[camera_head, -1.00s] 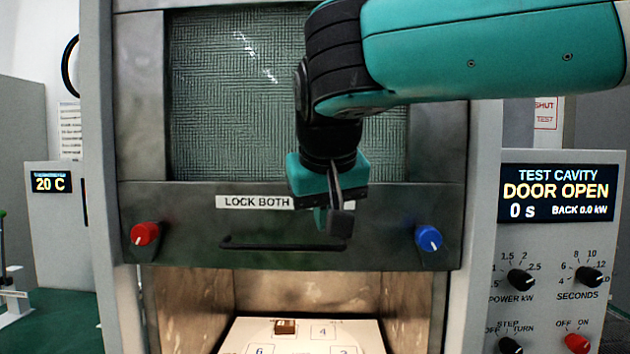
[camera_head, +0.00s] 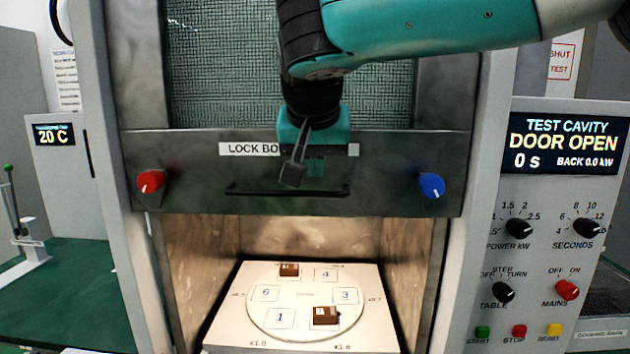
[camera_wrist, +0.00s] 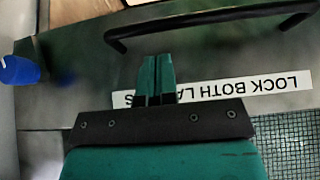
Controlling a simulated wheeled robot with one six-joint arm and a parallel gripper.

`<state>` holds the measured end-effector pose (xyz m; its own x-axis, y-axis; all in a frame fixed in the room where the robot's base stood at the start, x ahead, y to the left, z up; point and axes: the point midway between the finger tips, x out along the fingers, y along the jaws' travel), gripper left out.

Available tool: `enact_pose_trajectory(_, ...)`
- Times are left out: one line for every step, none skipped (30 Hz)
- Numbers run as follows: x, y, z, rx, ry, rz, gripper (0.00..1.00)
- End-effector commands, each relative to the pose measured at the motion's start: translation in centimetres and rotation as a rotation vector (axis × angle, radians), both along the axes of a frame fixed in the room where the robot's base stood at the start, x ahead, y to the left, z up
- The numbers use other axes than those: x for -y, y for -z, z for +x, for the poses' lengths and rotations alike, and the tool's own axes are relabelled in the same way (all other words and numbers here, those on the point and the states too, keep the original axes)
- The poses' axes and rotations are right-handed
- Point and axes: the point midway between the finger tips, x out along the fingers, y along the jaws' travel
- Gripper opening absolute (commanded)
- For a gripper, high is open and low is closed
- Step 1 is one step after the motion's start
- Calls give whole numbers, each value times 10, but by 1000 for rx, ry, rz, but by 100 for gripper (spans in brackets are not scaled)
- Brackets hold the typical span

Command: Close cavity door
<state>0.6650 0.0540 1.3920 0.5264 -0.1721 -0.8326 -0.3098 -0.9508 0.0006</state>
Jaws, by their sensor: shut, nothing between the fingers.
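The cavity door (camera_head: 210,178) is a grey metal panel with a meshed window, raised above the open cavity (camera_head: 300,238). It carries a black bar handle (camera_head: 250,192), a red knob (camera_head: 151,181) at left and a blue knob (camera_head: 431,185) at right. The display (camera_head: 562,145) reads DOOR OPEN. My gripper (camera_head: 293,172) is in front of the door by the label, just above the handle. In the wrist view the fingers (camera_wrist: 156,62) are together and empty, close to the handle (camera_wrist: 210,25) but apart from it in the picture. Contact with the door cannot be told.
Inside the cavity a white plate (camera_head: 222,310) with a numbered turntable circle holds two small brown blocks (camera_head: 289,269) and (camera_head: 325,315). The control panel (camera_head: 545,240) with dials stands at right. A green bench (camera_head: 70,290) with a lever stand is at left.

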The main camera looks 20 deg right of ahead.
Motion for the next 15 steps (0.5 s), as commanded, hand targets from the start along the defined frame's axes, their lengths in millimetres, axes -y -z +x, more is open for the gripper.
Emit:
enact_pose_trajectory(0,6,-2,0,-2,-1,0)
enact_pose_trajectory(0,9,-2,-1,-1,-2,0)
enact_pose_trajectory(-1,12,-3,0,-2,-1,0)
enact_pose_trajectory(-1,14,-3,0,-2,-1,0)
enact_pose_trajectory(-1,16,-3,1,-1,-1,0)
enact_pose_trajectory(-1,18,-4,1,-1,0,0)
enact_pose_trajectory(-1,19,-4,1,-1,0,0)
enact_pose_trajectory(-1,19,-4,1,-1,0,0)
enact_pose_trajectory(-2,20,-4,1,-1,0,0)
enact_pose_trajectory(-2,20,-4,1,-1,0,0)
enact_pose_trajectory(-2,20,-4,1,-1,0,0)
enact_pose_trajectory(-2,20,-4,1,-1,0,0)
enact_pose_trajectory(-2,20,-4,1,-1,0,0)
enact_pose_trajectory(-2,20,-4,1,-1,0,0)
enact_pose_trajectory(-2,20,-4,1,-1,0,0)
